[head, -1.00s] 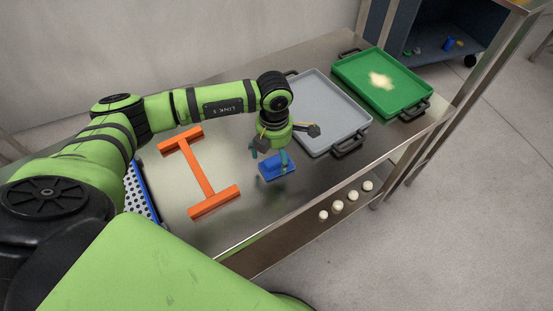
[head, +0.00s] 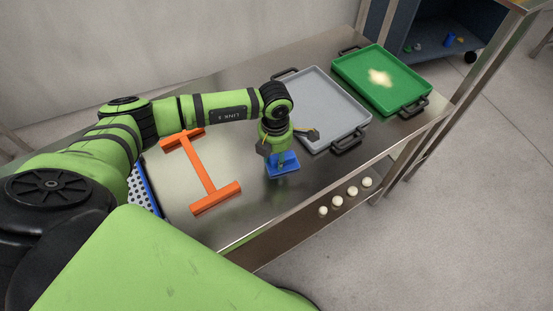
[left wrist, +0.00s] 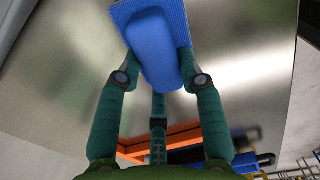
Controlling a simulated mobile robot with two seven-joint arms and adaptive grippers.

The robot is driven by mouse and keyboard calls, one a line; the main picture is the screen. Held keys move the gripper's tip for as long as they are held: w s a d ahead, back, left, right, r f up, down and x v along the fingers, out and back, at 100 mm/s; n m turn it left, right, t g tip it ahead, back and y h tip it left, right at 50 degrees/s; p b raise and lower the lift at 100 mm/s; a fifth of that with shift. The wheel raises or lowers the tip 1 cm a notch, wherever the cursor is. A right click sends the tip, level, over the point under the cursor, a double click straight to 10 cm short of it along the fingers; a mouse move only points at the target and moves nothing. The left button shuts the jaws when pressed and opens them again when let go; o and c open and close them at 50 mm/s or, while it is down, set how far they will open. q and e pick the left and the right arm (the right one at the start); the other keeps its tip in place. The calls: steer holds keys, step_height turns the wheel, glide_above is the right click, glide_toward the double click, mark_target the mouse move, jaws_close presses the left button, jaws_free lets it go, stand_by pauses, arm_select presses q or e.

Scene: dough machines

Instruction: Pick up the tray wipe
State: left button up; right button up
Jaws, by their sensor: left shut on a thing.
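The tray wipe (head: 285,169) is a blue block with a raised, rounded grip on a flat pad. It is at the middle of the metal table in the head view, just left of the grey tray. In the left wrist view the wipe (left wrist: 152,42) fills the top middle. My left gripper (head: 281,156) is above it, with its teal fingers on both sides of the raised grip, shut on it. The fingertips (left wrist: 157,70) show in the left wrist view. Whether the pad touches the table is hard to tell. My right gripper is not in view.
A grey tray (head: 343,139) with black handles lies right of the wipe. A green tray (head: 409,97) with a pale powdery patch lies farther right. An orange H-shaped frame (head: 203,172) lies left. Several pale round pieces (head: 338,201) sit on the lower shelf.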

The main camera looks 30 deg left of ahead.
mark_target(277, 156)
arm_select(q)
steer(key=shift+s+f, duration=0.2)
steer(key=shift+s, duration=0.05)
steer(key=shift+w+r+b, duration=0.2)
steer(key=shift+r+b, duration=0.25)
steer(key=shift+r, duration=0.15)
step_height(277, 156, up, 3)
steer(key=shift+w+d+f+b, duration=0.1)
steer(key=shift+w+b, duration=0.05)
steer(key=shift+b, duration=0.65)
steer(key=w+d+r+b, duration=0.1)
steer(key=w+d+r, duration=0.1)
steer(key=w+d+r+b, duration=0.2)
steer(key=w+d, duration=0.1)
steer(key=w+d+r+b, duration=0.1)
steer(key=w+d+r, duration=0.1)
steer(key=w, duration=0.1)
steer(key=shift+d+r+b, duration=0.15)
steer(key=shift+r+b, duration=0.1)
steer(key=shift+b, duration=0.15)
steer(key=shift+w+d+r, duration=0.15)
steer(key=shift+d+r, duration=0.05)
steer(key=shift+r, duration=0.1)
steer(key=o, duration=0.5)
steer(key=c, duration=0.4)
